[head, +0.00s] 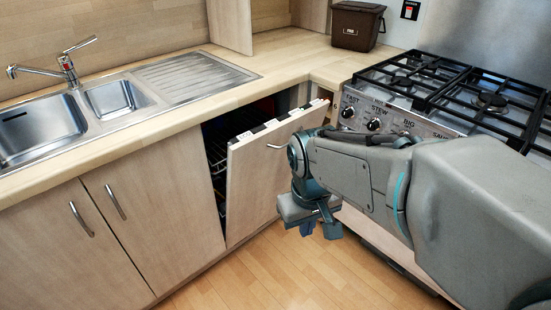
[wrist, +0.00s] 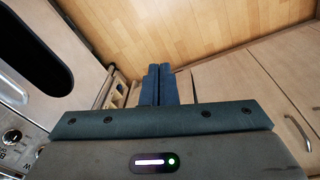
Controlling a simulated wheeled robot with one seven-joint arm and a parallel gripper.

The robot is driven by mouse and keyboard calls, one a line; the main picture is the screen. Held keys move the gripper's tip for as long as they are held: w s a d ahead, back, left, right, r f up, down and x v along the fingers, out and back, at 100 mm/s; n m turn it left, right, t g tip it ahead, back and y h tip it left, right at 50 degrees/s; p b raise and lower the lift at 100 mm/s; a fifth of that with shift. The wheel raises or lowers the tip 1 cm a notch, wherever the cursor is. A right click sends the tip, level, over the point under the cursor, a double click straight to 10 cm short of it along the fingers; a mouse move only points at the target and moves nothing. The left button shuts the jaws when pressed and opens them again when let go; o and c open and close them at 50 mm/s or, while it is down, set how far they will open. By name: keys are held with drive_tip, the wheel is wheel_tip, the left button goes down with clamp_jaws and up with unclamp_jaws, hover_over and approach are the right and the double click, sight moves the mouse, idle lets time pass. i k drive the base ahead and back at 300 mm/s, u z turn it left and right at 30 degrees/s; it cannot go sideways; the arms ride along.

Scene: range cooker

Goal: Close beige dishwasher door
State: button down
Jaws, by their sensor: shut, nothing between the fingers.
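The beige dishwasher door (head: 262,178) stands partly open in the head view, tilted out from the top, with a dark gap and part of a rack (head: 216,160) behind it. Its top edge carries dark and light control markings, and a curved metal handle (head: 277,147) sits near the top. My gripper (head: 320,230) is in front of the door's right part, pointing down, and my arm hides some of that side. I cannot tell whether it touches the door. In the wrist view its two blue fingers (wrist: 159,70) are together with nothing between them.
The range cooker (head: 375,115) stands right of the door, close to my arm. A sink (head: 45,135) and worktop (head: 190,105) lie above the cabinets. Closed cabinet doors (head: 150,200) with metal handles are on the left. The wooden floor (head: 270,275) in front is clear.

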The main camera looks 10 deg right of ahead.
sight(259, 170)
drive_tip(key=z, duration=1.5)
drive_tip(key=i, duration=0.8)
drive_tip(key=u, duration=2.4)
